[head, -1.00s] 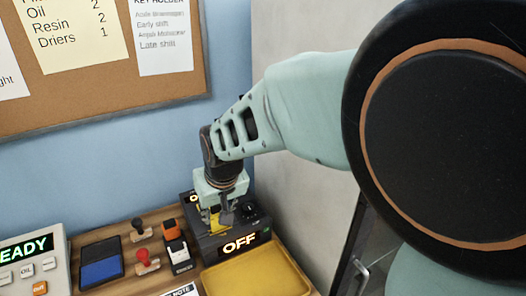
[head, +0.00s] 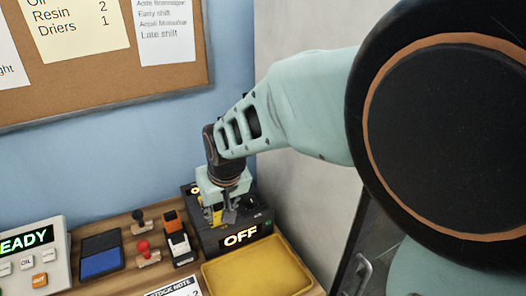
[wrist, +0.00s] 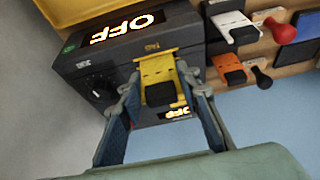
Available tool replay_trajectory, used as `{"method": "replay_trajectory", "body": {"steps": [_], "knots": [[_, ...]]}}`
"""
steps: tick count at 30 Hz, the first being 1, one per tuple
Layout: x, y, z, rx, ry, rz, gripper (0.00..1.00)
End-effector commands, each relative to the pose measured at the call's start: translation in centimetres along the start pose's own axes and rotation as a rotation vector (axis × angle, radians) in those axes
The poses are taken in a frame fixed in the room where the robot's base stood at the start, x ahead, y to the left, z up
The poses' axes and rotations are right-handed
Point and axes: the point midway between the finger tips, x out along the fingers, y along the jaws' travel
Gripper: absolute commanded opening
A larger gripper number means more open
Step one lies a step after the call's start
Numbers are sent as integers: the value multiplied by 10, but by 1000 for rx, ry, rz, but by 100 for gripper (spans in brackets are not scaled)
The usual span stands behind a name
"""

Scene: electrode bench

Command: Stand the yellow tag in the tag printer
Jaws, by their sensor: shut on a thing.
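The yellow tag (wrist: 157,68) is between the fingers of my gripper (wrist: 158,88), which is shut on it. A dark block shows against the tag's near part in the wrist view. The tag printer (wrist: 84,68) is a black box with lit OFF displays and a knob. In the head view, my gripper (head: 222,212) points down over the top of the printer (head: 264,230), and a little of the yellow tag (head: 217,214) shows behind a finger. Whether the tag's lower edge is in a slot is hidden.
A yellow tray (head: 258,272) lies in front of the printer. An orange-and-black stamp (head: 171,222), a white-and-black stamp (head: 181,245) and red (head: 143,247) and black-handled stamps stand to its left, beside a blue pad (head: 101,262). A wall is close on the right.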

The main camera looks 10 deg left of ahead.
Motion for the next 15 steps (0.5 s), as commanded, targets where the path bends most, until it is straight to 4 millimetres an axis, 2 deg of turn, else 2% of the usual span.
{"method": "replay_trajectory", "body": {"steps": [15], "knots": [[7,0,3,0,0,0,13]]}}
